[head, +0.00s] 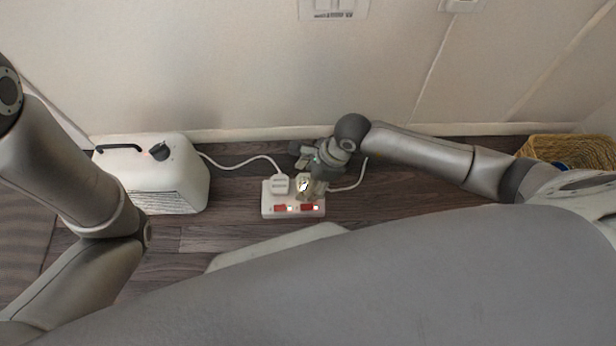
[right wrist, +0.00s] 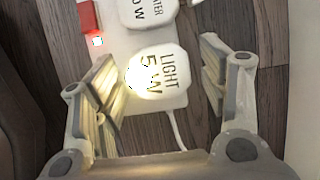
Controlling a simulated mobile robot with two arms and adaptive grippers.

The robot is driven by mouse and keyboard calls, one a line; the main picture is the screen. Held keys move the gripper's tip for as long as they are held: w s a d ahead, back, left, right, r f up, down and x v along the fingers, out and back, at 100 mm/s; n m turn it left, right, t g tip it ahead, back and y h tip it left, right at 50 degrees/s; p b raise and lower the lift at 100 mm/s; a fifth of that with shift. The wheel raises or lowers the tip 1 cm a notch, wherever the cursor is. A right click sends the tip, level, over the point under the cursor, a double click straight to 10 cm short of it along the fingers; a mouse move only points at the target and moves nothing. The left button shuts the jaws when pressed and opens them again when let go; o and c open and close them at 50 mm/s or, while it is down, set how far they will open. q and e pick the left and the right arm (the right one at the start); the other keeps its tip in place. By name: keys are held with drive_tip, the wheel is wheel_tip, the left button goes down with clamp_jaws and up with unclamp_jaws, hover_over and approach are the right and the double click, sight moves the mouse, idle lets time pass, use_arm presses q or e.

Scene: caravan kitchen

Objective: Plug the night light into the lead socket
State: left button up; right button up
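The night light (right wrist: 165,85), a pale round-cornered block marked "LIGHT 5W", sits on the white lead socket (head: 268,207) on the floor; its face shows a bright glow. It also shows in the head view (head: 304,186), on the right half of the lead socket. Its pins are hidden. My right gripper (right wrist: 160,92) is open, with one finger on each side of the night light and a visible gap on both sides. In the head view the right gripper (head: 312,176) partly covers the night light. My left gripper is out of view; only my left arm shows.
A white plug (head: 279,184) sits beside the night light on the lead socket, its cable running left to a white canister-shaped appliance (head: 165,175). The wall is close behind; a wicker basket (head: 570,148) stands at right.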

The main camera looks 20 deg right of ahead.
drive_tip(key=shift+r, duration=0.1)
drive_tip(key=v, duration=1.1)
drive_tip(key=shift+d+r, duration=0.25)
drive_tip(key=shift+r, duration=0.1)
drive_tip(key=shift+s, duration=0.15)
